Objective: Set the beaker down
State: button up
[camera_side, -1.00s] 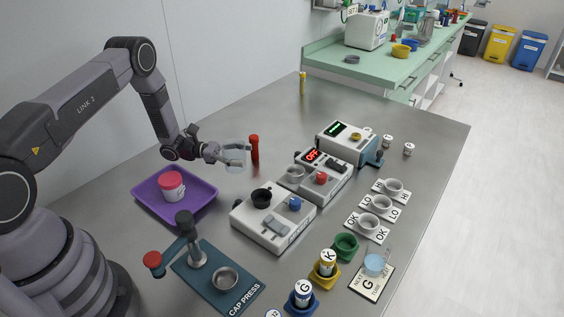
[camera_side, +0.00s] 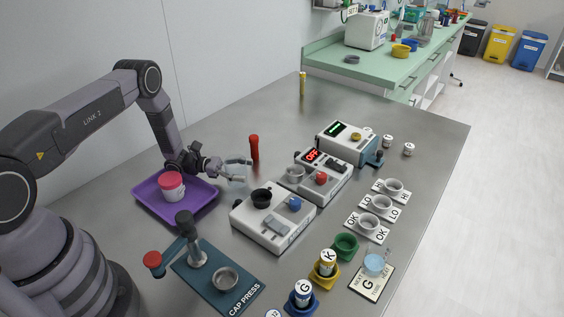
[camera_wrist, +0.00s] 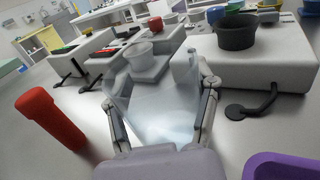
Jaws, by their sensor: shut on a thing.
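The beaker (camera_side: 238,172) is clear and see-through, and stands upright behind the purple tray and left of the benchtop devices. My gripper (camera_side: 229,176) is shut on it. In the wrist view the beaker (camera_wrist: 160,110) fills the space between the two fingers of my gripper (camera_wrist: 162,105). Its base is close to the grey table (camera_side: 230,205); I cannot tell whether it touches.
A red-capped tube (camera_side: 254,148) stands just behind the beaker. The purple tray (camera_side: 143,203) with a pink-lidded jar (camera_side: 172,187) is in front to the left. A device with a black cup (camera_side: 261,197) is at the right, and the cap press (camera_side: 240,293) is nearer.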

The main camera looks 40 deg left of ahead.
jog(key=shift+f, duration=0.55)
jog(key=shift+s+f, duration=0.1)
jog(key=shift+f, duration=0.35)
jog(key=o, duration=1.1)
